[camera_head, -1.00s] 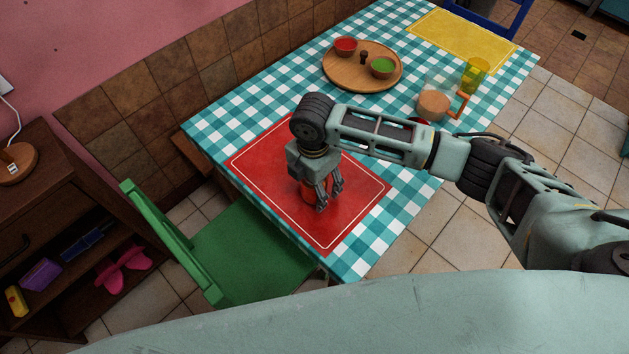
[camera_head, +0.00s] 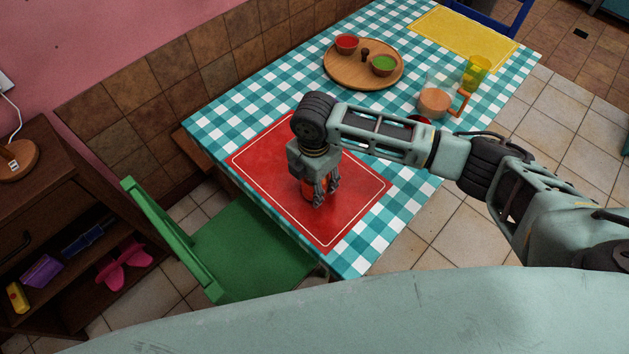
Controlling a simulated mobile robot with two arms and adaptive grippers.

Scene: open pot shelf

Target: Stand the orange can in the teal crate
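The can appears upright and still on the mat. I see no teal crate that I can make out for certain; only a sliver of something teal shows at the right edge. My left gripper is not in view.
The red placemat (camera_head: 262,158) lies on a checked tablecloth (camera_head: 232,112). Farther back are a round wooden board (camera_head: 345,77) with two bowls, an orange-handled mug (camera_head: 434,102) and a yellow glass (camera_head: 476,72). A green chair (camera_head: 240,250) stands at the near left, beside a dark shelf (camera_head: 60,215).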

